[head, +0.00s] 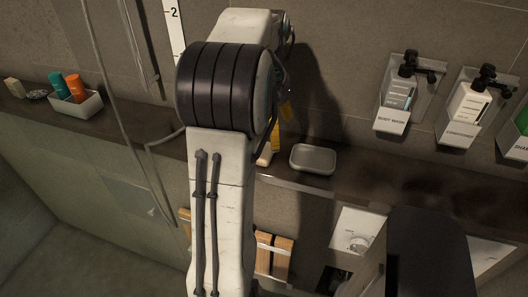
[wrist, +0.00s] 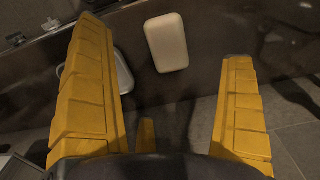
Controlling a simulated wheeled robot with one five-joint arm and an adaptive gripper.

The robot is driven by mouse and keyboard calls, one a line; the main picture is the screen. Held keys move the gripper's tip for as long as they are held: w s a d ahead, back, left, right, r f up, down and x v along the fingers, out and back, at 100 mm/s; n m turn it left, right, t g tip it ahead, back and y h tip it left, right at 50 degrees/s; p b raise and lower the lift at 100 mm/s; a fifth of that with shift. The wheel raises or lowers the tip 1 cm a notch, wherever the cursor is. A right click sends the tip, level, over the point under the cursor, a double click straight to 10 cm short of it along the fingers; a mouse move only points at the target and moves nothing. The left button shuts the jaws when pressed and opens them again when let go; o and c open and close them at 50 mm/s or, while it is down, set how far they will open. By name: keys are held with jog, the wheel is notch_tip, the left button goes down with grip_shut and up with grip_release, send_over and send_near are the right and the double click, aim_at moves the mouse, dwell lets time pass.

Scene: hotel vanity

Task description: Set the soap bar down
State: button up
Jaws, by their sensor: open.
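The cream soap bar (wrist: 166,42) shows in the wrist view on the dark ledge, in the gap between my fingers, with space on both sides of it. In the head view a pale piece of it (head: 265,158) shows beside my arm, partly hidden. My gripper (wrist: 164,44) is open, its two yellow fingers spread wide and not touching the bar. In the head view my arm hides most of the gripper. A grey soap dish (head: 313,158) sits on the ledge just right of the bar; it is partly behind the left finger in the wrist view (wrist: 124,74).
The dark ledge (head: 400,182) runs along the tiled wall and is clear right of the dish. Body wash (head: 394,95) and conditioner (head: 466,105) dispensers hang above it. A tray (head: 78,105) with blue and orange bottles stands at left. A hose (head: 105,90) hangs nearby.

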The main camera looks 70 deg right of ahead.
aim_at(268, 150)
jog(key=shift+f, duration=3.6)
jog(key=shift+c, duration=0.2)
jog(key=c, duration=1.3)
